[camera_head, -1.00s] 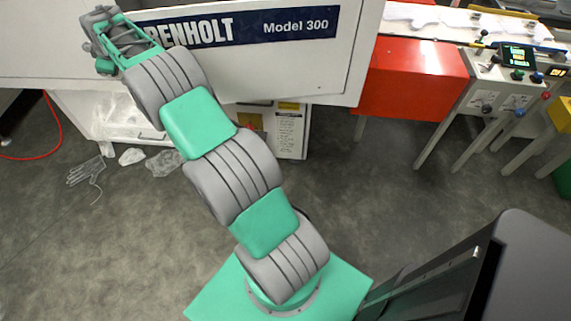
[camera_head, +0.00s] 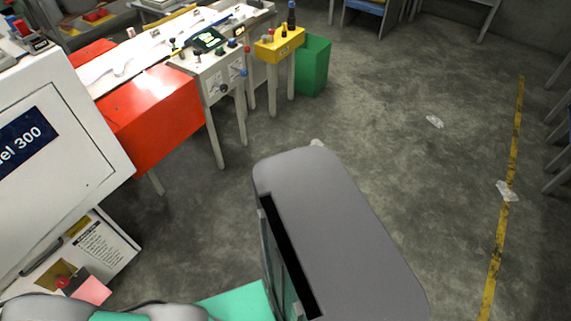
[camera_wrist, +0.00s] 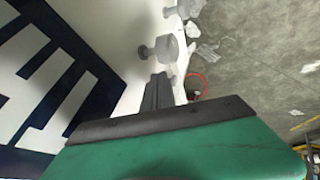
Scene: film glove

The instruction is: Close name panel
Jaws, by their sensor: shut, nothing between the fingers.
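The name panel (camera_head: 75,125) is a white slab with a dark blue label (camera_head: 22,143) reading "el 300" at the left of the head view. It juts out over a lower white cabinet; I cannot tell its exact angle. In the wrist view the panel (camera_wrist: 62,75) fills the left side, with large white letters on dark blue close to the camera. My gripper (camera_wrist: 158,92) shows in the wrist view with its dark fingers together and empty, beside the panel's lettered face. I cannot tell whether it touches the panel. The gripper is outside the head view.
A red box (camera_head: 160,115) stands just right of the panel, next to a control unit (camera_head: 212,65) on legs. A yellow box (camera_head: 280,44) and a green bin (camera_head: 312,68) stand farther back. Grey knobs (camera_wrist: 165,46) show by the fingers.

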